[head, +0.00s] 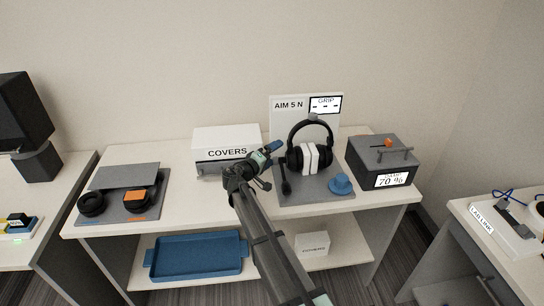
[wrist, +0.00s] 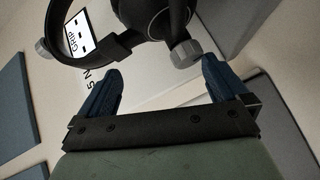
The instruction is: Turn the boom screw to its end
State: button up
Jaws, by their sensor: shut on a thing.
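The black headset (head: 293,136) with white pads stands on a grey mat on the table; it also shows in the wrist view (wrist: 178,15). A thin dark boom (head: 286,183) hangs at its left side. In the wrist view a grey faceted knob (wrist: 186,53), which looks like the boom screw, sits beside my right fingertip. My gripper (head: 273,150) reaches the headset's left side.
Behind stands a board (head: 288,97) reading "AIM 5 N" with a GRIP display showing dashes. A blue round object (head: 341,184) and a grey box (head: 381,163) reading 70 % are at right. A white COVERS box (head: 226,138) and a mat with black pads (head: 92,204) are at left.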

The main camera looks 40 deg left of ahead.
notch_tip(320, 180, up, 6)
jog(key=n+t, duration=0.1)
jog(key=t, duration=0.2)
jog(key=shift+s+r+n, duration=0.25)
jog(key=shift+n, duration=0.05)
jog(key=f+g, duration=0.1)
jog(key=f, duration=0.1)
jog(key=f+m+g, duration=0.1)
jog(key=f, duration=0.2)
jog(key=shift+s+d+f+m+g, duration=0.15)
jog(key=shift+d+f+m+g, duration=0.15)
jog(key=shift+g, duration=0.1)
jog(key=shift+s+f, duration=0.15)
jog(key=shift+s, duration=0.2)
jog(key=shift+s+f, duration=0.1)
jog(key=shift+s, duration=0.35)
jog(key=c, duration=0.3)
jog(key=shift+s+a+f, duration=0.2)
jog(key=shift+s+f, duration=0.7)
jog(key=shift+s, duration=1.25)
jog(key=shift+s+a+f, duration=0.25)
jog(key=shift+s+f, duration=0.65)
jog(key=shift+s, duration=1.2)
jog(key=shift+s+a+f, duration=0.2)
jog(key=shift+s+f, duration=0.7)
jog(key=shift+s, duration=1.25)
